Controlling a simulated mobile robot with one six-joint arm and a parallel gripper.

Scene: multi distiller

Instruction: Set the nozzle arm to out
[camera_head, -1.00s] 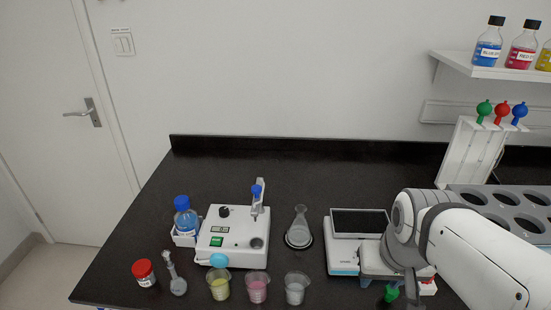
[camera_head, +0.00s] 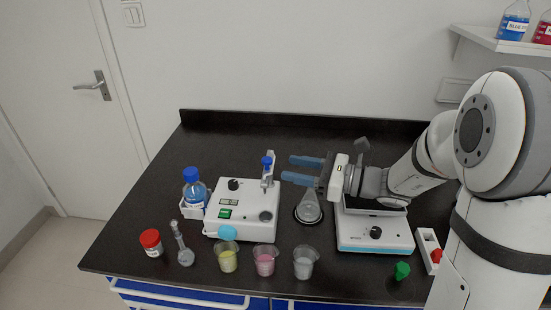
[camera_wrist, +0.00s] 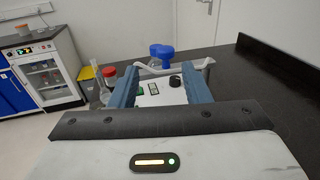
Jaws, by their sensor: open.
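The distiller (camera_head: 225,205) is a white box with a black knob, a green switch and a light blue part at its front. Its nozzle arm (camera_head: 268,182) is a grey piece at the back right corner, topped by a blue knob (camera_head: 267,160). My gripper (camera_head: 287,168) is open and empty. Its two blue-grey fingers point left toward the nozzle arm, just right of it and apart from it. In the wrist view, the distiller's top (camera_wrist: 160,96) shows between the open fingers (camera_wrist: 160,78); part of it is hidden by my gripper.
A glass flask (camera_head: 309,208) stands below my gripper. A balance (camera_head: 375,232) is to the right. Several cups, including a pink one (camera_head: 265,262), stand in front. A blue-capped bottle (camera_head: 194,190) and a red-capped jar (camera_head: 151,242) are left. The back of the bench is clear.

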